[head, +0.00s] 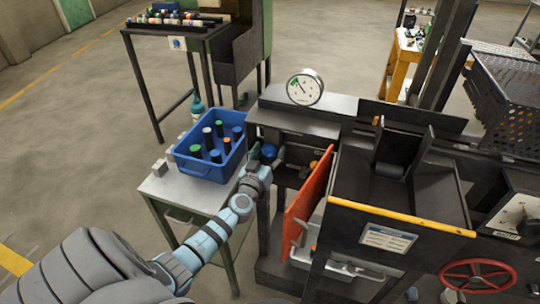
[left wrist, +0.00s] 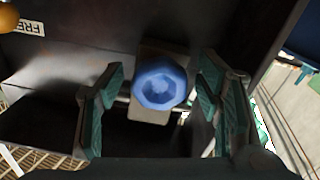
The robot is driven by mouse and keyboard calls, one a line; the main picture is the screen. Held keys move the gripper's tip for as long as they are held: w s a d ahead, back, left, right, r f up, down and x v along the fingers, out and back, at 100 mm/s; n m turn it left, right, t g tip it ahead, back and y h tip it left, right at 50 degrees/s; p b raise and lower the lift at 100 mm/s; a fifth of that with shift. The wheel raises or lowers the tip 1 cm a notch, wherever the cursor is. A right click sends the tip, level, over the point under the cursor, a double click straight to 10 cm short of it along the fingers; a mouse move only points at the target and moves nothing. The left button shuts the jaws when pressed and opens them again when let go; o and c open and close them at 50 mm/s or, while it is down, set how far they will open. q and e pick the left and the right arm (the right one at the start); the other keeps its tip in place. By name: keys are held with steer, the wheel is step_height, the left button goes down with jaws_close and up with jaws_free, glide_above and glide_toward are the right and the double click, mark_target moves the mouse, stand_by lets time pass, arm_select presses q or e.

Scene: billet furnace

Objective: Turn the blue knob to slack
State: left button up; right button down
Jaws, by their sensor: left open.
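The blue knob (head: 269,152) sits on the dark front of the furnace, below the round gauge. In the left wrist view the blue knob (left wrist: 159,84) is faceted and faces the camera on a small pale plate. My left gripper (head: 264,163) reaches it from the lower left in the head view. In the left wrist view the fingers of my left gripper (left wrist: 160,103) are open, one on each side of the knob, with a gap on both sides. No slack mark is readable. My right gripper is not in view.
A blue crate (head: 188,165) with several capped cylinders stands on a side table (head: 165,194) left of the knob. An orange panel (head: 308,199) stands right of it. A gauge (head: 305,87) sits above. An orange knob (left wrist: 8,17) shows at the wrist view's upper left beside a partial label (left wrist: 31,27).

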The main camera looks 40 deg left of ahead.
arm_select(q)
steer(key=shift+w+a, duration=0.1)
steer(key=shift+w, duration=0.2)
steer(key=shift+r, duration=0.1)
steer(key=shift+c, duration=0.3)
steer(key=c, duration=1.1)
